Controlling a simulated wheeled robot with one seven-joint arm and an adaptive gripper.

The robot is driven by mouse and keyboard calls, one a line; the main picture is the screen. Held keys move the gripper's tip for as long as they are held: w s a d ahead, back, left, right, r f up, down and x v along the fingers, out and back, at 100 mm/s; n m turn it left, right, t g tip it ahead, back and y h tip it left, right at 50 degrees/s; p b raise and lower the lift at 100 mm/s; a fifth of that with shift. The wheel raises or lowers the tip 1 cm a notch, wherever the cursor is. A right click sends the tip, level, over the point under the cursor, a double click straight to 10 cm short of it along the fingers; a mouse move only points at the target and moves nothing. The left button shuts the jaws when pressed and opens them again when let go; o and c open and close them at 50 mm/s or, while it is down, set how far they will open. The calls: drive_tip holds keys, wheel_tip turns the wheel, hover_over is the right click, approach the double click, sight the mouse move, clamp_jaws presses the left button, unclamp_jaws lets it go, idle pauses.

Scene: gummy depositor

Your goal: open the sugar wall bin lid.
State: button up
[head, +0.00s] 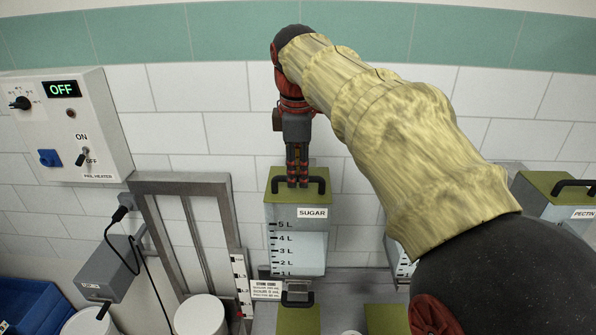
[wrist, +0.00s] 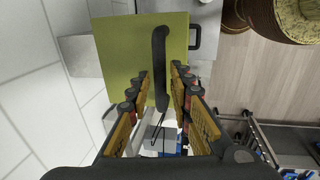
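The sugar wall bin (head: 298,250) is a clear bin on the tiled wall with a "SUGAR" label and litre marks. Its olive-green lid (head: 316,173) is closed and carries a black bar handle (head: 323,184). My gripper (head: 297,183) points down at the middle of this handle and hides part of it. In the wrist view, the lid (wrist: 120,55) fills the upper middle and the handle (wrist: 160,45) runs between my two fingers (wrist: 160,72). The fingers are open, with green lid visible on both sides of the handle. I cannot tell whether they reach fully around it.
The pectin bin (head: 578,214) is at the far right. A metal frame (head: 190,185) and a grey plug-in box (head: 108,275) are left of the sugar bin. A control panel (head: 65,125) reading "OFF" is on the left wall. More green lids (head: 385,318) show below.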

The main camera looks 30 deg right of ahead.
clamp_jaws()
idle(0.6)
